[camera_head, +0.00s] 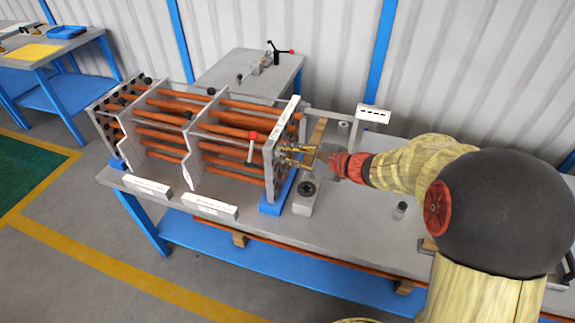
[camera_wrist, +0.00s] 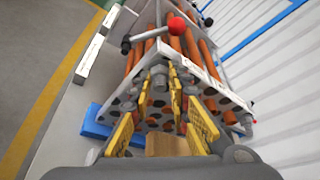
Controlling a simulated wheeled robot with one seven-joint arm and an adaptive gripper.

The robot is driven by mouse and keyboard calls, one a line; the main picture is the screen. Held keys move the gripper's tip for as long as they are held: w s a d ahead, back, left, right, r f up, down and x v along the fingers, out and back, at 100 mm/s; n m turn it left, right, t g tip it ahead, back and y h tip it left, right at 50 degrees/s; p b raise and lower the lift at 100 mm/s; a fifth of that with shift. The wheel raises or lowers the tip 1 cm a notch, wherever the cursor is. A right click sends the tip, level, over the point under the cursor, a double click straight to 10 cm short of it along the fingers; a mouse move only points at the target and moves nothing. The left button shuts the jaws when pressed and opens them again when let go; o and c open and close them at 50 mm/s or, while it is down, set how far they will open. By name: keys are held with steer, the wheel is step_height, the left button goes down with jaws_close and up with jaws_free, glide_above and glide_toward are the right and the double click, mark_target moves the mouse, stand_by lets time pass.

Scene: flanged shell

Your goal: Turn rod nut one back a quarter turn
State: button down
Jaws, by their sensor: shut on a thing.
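The flanged shell (camera_head: 190,128) is a frame of pale plates with copper-coloured tubes through them, lying on the grey bench. My gripper (camera_head: 283,154) reaches its right end plate (camera_head: 284,140) from the right. In the wrist view my gripper's yellow fingers (camera_wrist: 161,82) close around a grey rod nut (camera_wrist: 159,72) at the near edge of the holed end plate (camera_wrist: 160,107). The nut is partly hidden between the fingertips. No number shows on it, and its turn angle cannot be read.
A red-knobbed lever (camera_head: 252,146) stands close to the end plate, and it also shows near the fingers in the wrist view (camera_wrist: 176,25). A grey block with a dark round top (camera_head: 306,190) sits below my gripper.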

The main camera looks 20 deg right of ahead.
steer(key=b, duration=0.2)
steer(key=n+b, duration=0.1)
steer(key=b, duration=0.1)
steer(key=shift+a+f+n+t, duration=0.1)
steer(key=shift+f+n+t, duration=0.1)
steer(key=shift+n+t, duration=0.15)
steer(key=shift+r+b, duration=0.15)
steer(key=shift+b, duration=0.5)
steer(key=c, duration=1.7)
jaws_free()
steer(key=v, duration=1.2)
steer(key=shift+s+a, duration=0.1)
steer(key=shift+s, duration=0.05)
